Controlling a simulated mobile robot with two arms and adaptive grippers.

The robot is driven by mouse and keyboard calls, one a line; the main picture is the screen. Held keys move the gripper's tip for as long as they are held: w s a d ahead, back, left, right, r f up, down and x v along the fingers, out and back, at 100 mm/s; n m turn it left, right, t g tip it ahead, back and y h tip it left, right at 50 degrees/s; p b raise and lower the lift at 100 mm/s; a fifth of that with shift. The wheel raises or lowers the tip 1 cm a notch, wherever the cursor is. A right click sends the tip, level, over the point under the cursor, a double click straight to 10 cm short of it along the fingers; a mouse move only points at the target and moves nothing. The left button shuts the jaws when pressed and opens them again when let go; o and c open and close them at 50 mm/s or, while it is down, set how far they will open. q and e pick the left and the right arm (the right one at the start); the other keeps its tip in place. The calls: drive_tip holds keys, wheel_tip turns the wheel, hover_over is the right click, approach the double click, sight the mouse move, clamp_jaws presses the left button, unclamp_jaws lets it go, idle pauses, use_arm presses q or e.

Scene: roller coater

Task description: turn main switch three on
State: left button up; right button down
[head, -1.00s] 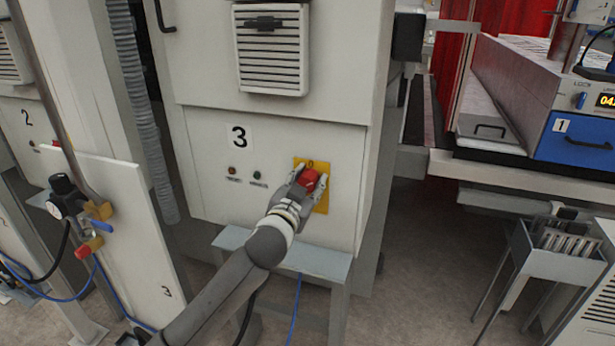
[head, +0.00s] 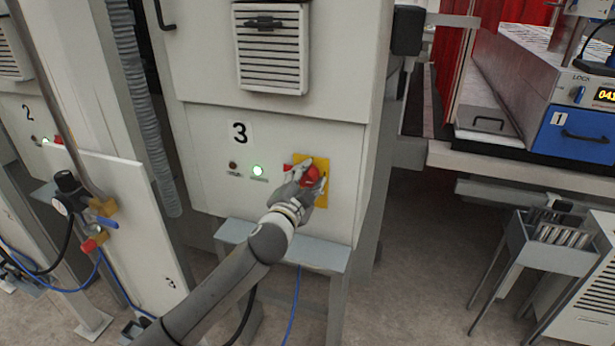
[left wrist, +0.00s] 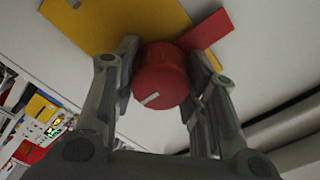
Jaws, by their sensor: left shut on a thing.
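Main switch three is a red rotary knob (head: 312,178) on a yellow plate (head: 324,166) on the cabinet front marked 3 (head: 239,133). My left gripper (head: 309,173) is shut on the knob, a finger on either side. In the left wrist view the round red knob (left wrist: 160,76) sits between the fingertips, with a white mark on its face. A flat red bar (left wrist: 208,30) sticks out behind it, beyond the yellow plate (left wrist: 120,22). My right gripper is not in view.
A grey ledge (head: 318,256) juts out below the switch. A panel with a regulator and valves (head: 85,210) stands at the left. A small rack (head: 560,245) and a blue drawer (head: 580,137) are at the right. Open floor lies between.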

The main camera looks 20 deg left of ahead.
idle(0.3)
use_arm(q)
drive_tip(key=o, duration=1)
drive_tip(key=shift+s, duration=0.1)
drive_tip(key=s, duration=1.2)
drive_tip(key=shift+a, duration=0.2)
drive_tip(key=shift+w, duration=0.1)
